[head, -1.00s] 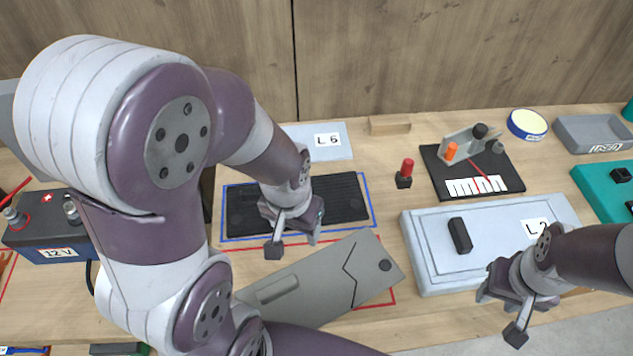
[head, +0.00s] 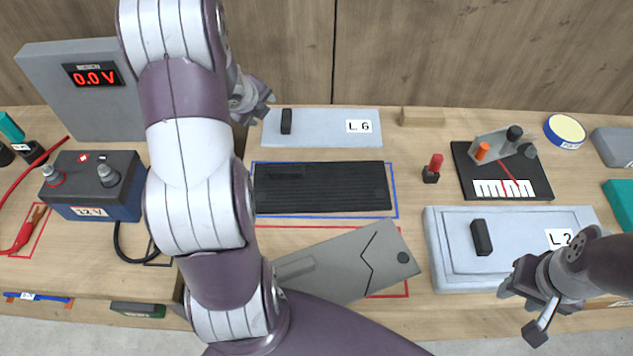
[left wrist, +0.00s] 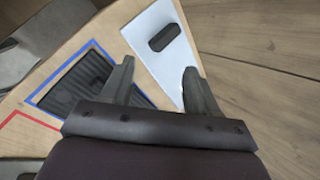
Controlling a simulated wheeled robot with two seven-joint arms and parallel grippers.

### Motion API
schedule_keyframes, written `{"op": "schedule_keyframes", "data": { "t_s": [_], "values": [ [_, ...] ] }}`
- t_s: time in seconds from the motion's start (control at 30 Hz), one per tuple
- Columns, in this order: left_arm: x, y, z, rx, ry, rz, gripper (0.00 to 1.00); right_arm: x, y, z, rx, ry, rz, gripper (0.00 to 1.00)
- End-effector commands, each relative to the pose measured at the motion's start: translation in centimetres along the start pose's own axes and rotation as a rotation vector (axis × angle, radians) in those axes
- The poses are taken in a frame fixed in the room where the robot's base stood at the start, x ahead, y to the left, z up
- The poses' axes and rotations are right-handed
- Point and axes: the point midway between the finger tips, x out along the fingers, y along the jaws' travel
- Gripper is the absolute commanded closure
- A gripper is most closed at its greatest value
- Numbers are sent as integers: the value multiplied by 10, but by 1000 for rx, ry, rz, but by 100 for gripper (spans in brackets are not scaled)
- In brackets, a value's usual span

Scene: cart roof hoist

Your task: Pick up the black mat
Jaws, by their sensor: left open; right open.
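The black mat (head: 335,188) is a dark ribbed rectangle lying flat on the wooden bench inside a blue outline. It shows nearly whole in the head view, with my left arm beside its left edge. In the left wrist view part of the mat (left wrist: 72,88) shows left of the fingers. My left gripper (left wrist: 160,85) is open and empty, above the bench near the L6 panel. In the head view the left gripper (head: 262,100) is partly hidden behind my arm. My right gripper (head: 520,308) is open and empty at the front of the L2 panel.
The pale L6 panel (head: 330,127) with a black handle lies behind the mat. A grey cracked plate (head: 345,262) lies in front. A red-topped post (head: 433,168) and the L2 panel (head: 450,270) are to the right. A 12 V battery (head: 95,185) stands left.

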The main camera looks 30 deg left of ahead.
Motion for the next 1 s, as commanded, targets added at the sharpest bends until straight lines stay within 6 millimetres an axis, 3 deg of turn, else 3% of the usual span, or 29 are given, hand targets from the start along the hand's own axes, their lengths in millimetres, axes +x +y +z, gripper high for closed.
{"op": "schedule_keyframes", "data": {
  "t_s": [0.07,0.1,0.2,0.3,0.47,0.7,1.0],
  "values": [
    [5,-2,1,555,117,-80,40,-2,0,0,0,0,0,57],
    [6,2,-5,852,190,-126,40,-3,0,0,0,0,0,57],
    [-2,17,-29,1531,387,-264,40,-2,0,0,0,0,0,57],
    [-19,36,-42,1980,542,-408,40,-2,0,0,0,0,0,57],
    [-22,43,-56,2171,587,-533,40,-3,0,0,0,0,0,57],
    [19,55,-85,2179,585,-536,40,-9,0,-1,0,0,0,57],
    [57,64,-106,2178,584,-533,40,-19,0,-2,0,0,0,57]
  ]
}}
